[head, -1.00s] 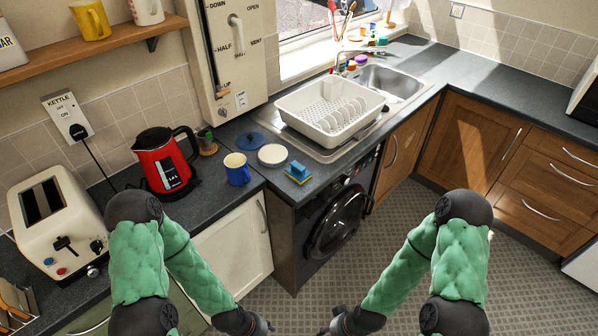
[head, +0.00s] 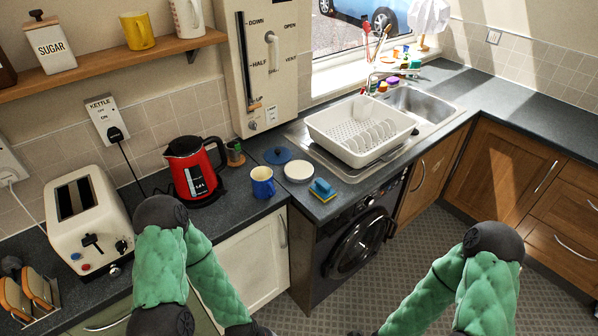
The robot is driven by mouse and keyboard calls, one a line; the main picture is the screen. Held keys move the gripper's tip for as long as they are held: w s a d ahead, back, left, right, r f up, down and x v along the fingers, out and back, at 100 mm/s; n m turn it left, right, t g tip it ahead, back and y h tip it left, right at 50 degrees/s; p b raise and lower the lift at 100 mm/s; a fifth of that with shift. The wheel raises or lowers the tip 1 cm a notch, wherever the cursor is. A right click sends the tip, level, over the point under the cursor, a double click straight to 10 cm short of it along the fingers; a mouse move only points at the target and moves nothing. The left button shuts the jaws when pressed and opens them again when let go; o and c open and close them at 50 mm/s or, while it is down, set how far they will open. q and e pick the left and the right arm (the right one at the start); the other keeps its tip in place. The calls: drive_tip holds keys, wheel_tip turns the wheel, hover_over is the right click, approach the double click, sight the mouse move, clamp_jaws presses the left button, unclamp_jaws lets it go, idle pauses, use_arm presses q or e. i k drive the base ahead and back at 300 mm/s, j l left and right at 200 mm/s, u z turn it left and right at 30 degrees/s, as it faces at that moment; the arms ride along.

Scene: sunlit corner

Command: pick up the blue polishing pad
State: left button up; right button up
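A flat round blue disc (head: 277,155) lies on the dark worktop between the kettle and the dish rack. A blue block on a yellow base (head: 322,190), like a sponge, lies nearer the worktop's front edge. I cannot tell for certain which of the two is the blue polishing pad. Both lie free, with nothing on them. My two green-sleeved arms hang low in front of the cabinets, below and away from both blue things. Their far ends run off the bottom edge, so neither gripper can be made out.
A white round dish (head: 299,172) sits between the two blue things. A blue mug (head: 262,183) and a red kettle (head: 195,170) stand to the left. A white dish rack (head: 360,132) stands behind right. A cream toaster (head: 88,225) is at far left.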

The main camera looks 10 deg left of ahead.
sight(320, 189)
drive_tip(key=i+j+z, duration=0.15)
drive_tip(key=z, duration=0.2)
drive_tip(key=i+j+z, duration=0.15)
drive_tip(key=z, duration=0.2)
drive_tip(key=i+j+z, duration=0.1)
drive_tip(key=j+z, duration=0.25)
drive_tip(key=l, duration=0.1)
